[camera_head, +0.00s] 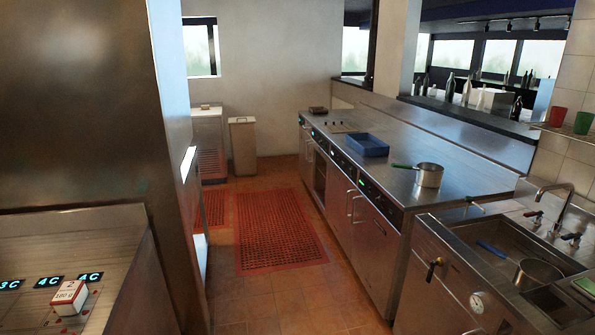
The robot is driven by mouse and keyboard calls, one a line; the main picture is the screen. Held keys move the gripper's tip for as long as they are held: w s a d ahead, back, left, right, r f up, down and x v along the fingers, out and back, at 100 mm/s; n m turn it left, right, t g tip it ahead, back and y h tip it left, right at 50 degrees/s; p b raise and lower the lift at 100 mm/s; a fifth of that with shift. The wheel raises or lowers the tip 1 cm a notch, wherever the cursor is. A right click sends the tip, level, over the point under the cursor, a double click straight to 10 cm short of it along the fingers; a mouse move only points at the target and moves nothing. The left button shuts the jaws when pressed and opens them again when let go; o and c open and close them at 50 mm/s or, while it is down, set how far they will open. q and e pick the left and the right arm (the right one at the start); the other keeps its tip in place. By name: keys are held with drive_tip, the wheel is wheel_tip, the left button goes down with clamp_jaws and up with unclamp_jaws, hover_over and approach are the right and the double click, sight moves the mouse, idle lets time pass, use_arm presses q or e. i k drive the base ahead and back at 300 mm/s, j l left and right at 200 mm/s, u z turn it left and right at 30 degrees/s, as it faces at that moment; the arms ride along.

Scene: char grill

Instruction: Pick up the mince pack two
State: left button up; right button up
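A small white pack with red markings (69,298) is at the lower left of the head view. The figure 2 and "180 g" can be read on it, so it looks like mince pack two. It sits on the metal surface of a unit (100,232), beside blue lit displays that read 3C and 4C. Neither of my grippers is in view, so their state cannot be seen.
A tall metal cabinet (80,100) stands at the left. A counter to the right holds a blue tray (366,145) and a pot (429,175); a sink (500,250) is nearer. Red mats (278,230) lie on the open aisle floor between.

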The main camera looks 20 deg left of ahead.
sight(69, 298)
drive_tip(key=i+u, duration=0.15)
drive_tip(key=i, duration=0.65)
drive_tip(key=i+l+u, duration=0.1)
drive_tip(key=i, duration=0.7)
drive_tip(key=i+u, duration=0.1)
drive_tip(key=u, duration=1.6)
